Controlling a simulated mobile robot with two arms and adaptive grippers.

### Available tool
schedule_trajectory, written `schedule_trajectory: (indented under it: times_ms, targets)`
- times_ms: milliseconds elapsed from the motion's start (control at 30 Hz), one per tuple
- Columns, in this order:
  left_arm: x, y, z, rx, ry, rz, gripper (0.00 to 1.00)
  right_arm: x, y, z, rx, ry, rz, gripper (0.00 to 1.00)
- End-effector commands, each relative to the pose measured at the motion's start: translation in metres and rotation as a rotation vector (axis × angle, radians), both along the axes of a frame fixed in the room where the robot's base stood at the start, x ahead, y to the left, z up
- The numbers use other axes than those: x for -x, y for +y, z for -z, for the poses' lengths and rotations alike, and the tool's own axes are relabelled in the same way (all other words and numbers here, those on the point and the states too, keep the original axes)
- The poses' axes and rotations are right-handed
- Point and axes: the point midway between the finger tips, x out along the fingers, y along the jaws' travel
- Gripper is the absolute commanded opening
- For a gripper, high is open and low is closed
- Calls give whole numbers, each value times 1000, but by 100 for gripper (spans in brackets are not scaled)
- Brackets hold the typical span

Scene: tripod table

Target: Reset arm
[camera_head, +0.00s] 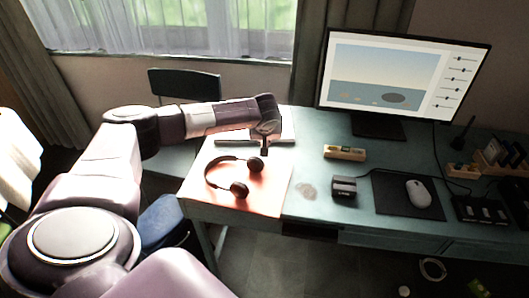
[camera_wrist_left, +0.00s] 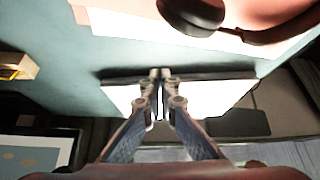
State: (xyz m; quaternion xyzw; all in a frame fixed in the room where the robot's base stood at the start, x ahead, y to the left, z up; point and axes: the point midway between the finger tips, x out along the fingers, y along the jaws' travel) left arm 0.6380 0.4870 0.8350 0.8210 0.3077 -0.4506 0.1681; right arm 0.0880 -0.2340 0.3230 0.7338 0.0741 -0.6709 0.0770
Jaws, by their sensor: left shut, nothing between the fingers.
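My left arm reaches in from the left in the head view, and its gripper (camera_head: 265,150) points down over the back left part of the desk (camera_head: 310,225). In the left wrist view my left gripper (camera_wrist_left: 160,74) has its fingertips together with nothing between them. Below it lies a flat white object with a dark edge, perhaps an open book (camera_wrist_left: 215,95); it shows partly behind the gripper in the head view (camera_head: 287,128). Whether the fingertips touch it I cannot tell. My right gripper is not in view.
Black headphones (camera_head: 209,180) lie on the desk's left part, close to the gripper. A monitor (camera_head: 400,75), a small wooden box (camera_head: 345,153), a dark block (camera_head: 343,188), and a mouse (camera_head: 418,193) on a black pad (camera_head: 390,199) are to the right. A chair (camera_head: 185,84) stands behind.

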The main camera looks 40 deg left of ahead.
Motion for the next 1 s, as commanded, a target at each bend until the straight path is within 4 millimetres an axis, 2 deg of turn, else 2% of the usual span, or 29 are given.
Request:
schedule_trajectory:
  times_ms: [233, 567, 667, 1000]
  targets:
    - [22, -19, 11, -1, 1, 0, 0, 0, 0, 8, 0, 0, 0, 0]
    - [28, -24, 12, -1, -1, -1, 0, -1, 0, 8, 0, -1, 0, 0]
    - [27, -23, 5, 0, -1, -2, 0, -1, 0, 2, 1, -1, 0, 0]
    - [27, -23, -47, 0, 0, -1, 0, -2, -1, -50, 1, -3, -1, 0]
